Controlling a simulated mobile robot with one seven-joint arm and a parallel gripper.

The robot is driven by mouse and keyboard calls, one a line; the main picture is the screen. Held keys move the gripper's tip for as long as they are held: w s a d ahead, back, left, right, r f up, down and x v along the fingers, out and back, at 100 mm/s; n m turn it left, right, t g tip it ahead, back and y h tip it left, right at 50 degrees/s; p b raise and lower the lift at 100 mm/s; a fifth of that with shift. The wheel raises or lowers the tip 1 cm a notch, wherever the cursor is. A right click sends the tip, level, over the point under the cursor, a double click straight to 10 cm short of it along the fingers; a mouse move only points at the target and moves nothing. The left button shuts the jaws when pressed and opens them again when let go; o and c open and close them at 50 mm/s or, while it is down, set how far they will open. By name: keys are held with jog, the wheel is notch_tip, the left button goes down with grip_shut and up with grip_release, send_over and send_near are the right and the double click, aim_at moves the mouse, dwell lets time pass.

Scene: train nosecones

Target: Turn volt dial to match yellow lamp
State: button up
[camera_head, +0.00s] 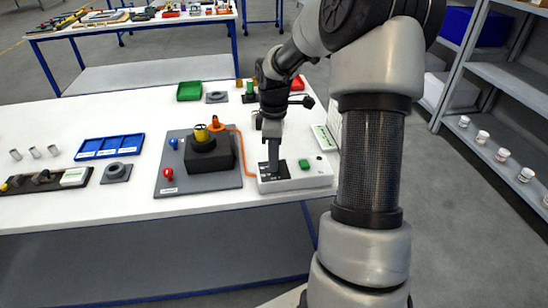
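A white box (298,183) sits near the table's front edge, with a green button (304,164) and a dark panel (280,168) on its top. My gripper (273,163) points down at this panel from above. Its fingers are small and dark, and I cannot tell whether they are open or shut. No volt dial can be made out; the fingers cover part of the panel. A yellow cylinder (201,133), possibly the yellow lamp, stands on a black block (209,157) on a grey board (173,181). Whether it is lit is unclear.
An orange cable (243,143) runs from an orange plug (216,124) to the white box. The board also holds red and blue knobs. A blue tray (110,147) and a green tray (189,91) lie left and behind. Shelving stands at right.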

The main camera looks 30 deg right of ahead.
grip_shut()
jog(key=shift+m, duration=0.3)
jog(key=m+p, duration=0.1)
jog(key=m, duration=0.3)
jog(key=shift+r, duration=0.1)
jog(key=m, duration=0.4)
jog(key=shift+m, duration=1.6)
jog(key=o, duration=0.7)
grip_release()
